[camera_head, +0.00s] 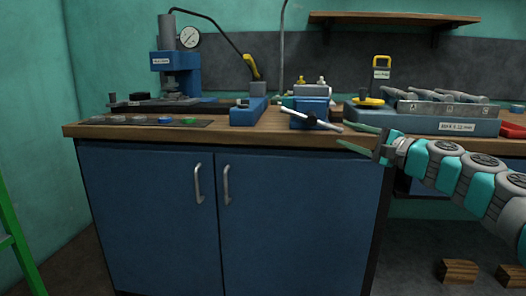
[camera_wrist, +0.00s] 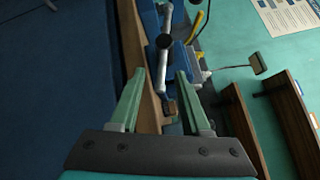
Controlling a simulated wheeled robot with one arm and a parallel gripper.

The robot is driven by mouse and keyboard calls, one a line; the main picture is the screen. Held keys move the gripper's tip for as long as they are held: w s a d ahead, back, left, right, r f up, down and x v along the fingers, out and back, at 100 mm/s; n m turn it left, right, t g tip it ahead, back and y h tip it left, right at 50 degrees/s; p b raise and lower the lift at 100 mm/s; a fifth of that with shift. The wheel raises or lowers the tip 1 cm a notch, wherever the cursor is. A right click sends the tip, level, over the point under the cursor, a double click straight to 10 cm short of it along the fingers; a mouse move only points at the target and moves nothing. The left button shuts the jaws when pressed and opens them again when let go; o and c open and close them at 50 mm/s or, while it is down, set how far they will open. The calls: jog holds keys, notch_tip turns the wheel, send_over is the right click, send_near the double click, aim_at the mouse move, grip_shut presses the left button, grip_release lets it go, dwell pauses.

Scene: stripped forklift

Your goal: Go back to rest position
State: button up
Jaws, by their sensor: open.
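My gripper (camera_head: 358,138) is in front of the right part of the workbench in the head view, near the height of the bench top, with my arm reaching in from the right edge. Its two green fingers are apart with nothing between them. In the wrist view my gripper (camera_wrist: 160,105) also shows open and empty. Beyond the fingers there are the bench edge (camera_wrist: 130,45) and a blue vise with a pale handle (camera_wrist: 162,70). In the head view this vise (camera_head: 310,108) stands just left of the fingers, its handle slanting toward them.
The wooden bench top (camera_head: 90,131) carries a blue press (camera_head: 178,65), a tray with coloured discs (camera_head: 140,121), and a grey-blue fixture (camera_head: 440,118) behind my gripper. A shelf (camera_head: 390,18) hangs above. Wooden blocks (camera_head: 460,271) lie on the floor. The space before the cabinet doors is clear.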

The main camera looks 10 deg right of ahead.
jog(key=s+a+f+n+g+y, duration=0.15)
jog(key=s+a+n+g, duration=0.3)
jog(key=a, duration=0.65)
jog(key=s+a+f+n+g, duration=0.25)
jog(key=s+a+n, duration=0.3)
jog(key=a, duration=0.55)
jog(key=s+a+f+n+g+h, duration=0.2)
jog(key=s+a+f+g, duration=0.25)
jog(key=s+f, duration=0.3)
jog(key=s+f+n+g+h, duration=0.3)
jog(key=s+f+h, duration=0.2)
jog(key=s+f, duration=0.7)
jog(key=s+d+f+g+h, duration=0.1)
jog(key=s+d+f+h, duration=0.1)
jog(key=s+d+f, duration=0.2)
jog(key=s+d+f+g+h+p, duration=0.1)
jog(key=s+d+f, duration=0.3)
jog(key=s, duration=0.5)
jog(key=shift+s+d+f+n+g+h, duration=0.15)
jog(key=shift+d+n+g+h, duration=0.15)
jog(key=shift+d+g+h, duration=0.4)
jog(key=shift+d, duration=0.1)
